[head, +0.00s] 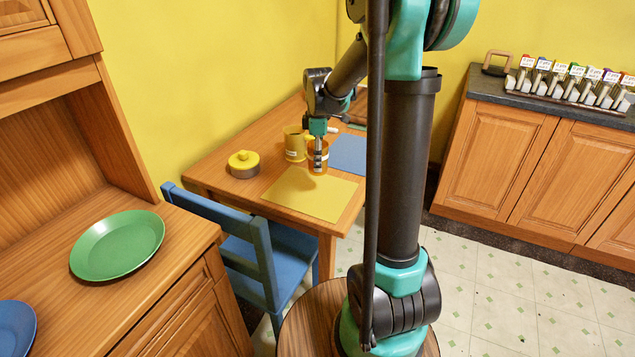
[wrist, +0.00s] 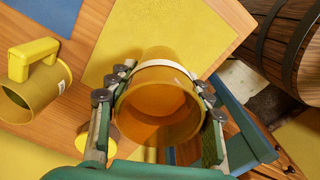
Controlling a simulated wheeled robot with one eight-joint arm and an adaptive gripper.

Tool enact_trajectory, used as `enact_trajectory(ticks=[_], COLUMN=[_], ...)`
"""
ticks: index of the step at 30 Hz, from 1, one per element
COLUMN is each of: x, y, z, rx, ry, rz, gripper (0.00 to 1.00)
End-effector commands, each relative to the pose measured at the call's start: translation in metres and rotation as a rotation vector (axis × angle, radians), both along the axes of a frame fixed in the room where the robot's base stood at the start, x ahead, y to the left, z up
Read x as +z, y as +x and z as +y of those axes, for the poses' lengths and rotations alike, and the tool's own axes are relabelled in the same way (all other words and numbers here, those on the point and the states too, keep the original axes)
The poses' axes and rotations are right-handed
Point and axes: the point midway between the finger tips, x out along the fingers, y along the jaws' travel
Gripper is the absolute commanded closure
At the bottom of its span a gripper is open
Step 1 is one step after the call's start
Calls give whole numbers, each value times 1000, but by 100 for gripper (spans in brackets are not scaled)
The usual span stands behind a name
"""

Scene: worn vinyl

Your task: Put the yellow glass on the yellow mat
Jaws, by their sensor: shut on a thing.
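The yellow glass (wrist: 158,108), see-through amber with a pale band, sits between the fingers of my gripper (wrist: 160,84) in the wrist view. The fingers press on its two sides. In the head view my gripper (head: 318,150) points down at the glass (head: 318,169), which shows just at the back edge of the yellow mat (head: 305,197). I cannot tell whether the glass touches the surface or hangs just above it. The bare yellow mat (wrist: 150,40) also shows beyond the glass in the wrist view.
A yellow mug (head: 294,146) stands left of the glass; it shows in the wrist view (wrist: 38,90). A blue mat (head: 350,152) lies behind. A blue chair (head: 250,250) stands at the table's near side.

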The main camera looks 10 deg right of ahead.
Motion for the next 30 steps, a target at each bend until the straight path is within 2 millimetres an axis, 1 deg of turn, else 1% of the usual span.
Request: enact_trajectory(ticks=[1, 3, 6, 13, 18, 21, 30], x=[-13, -27, -43, -61, -84, -91, -93], y=[0, 1, 0, 0, 1, 0, 0], z=[0, 0, 0, 0, 0, 0, 0], rx=[0, 0, 0, 0, 0, 0, 0], ry=[0, 0, 0, 0, 0, 0, 0], rz=[0, 0, 0, 0, 0, 0, 0], gripper=[88, 88, 88, 88, 88, 88, 88])
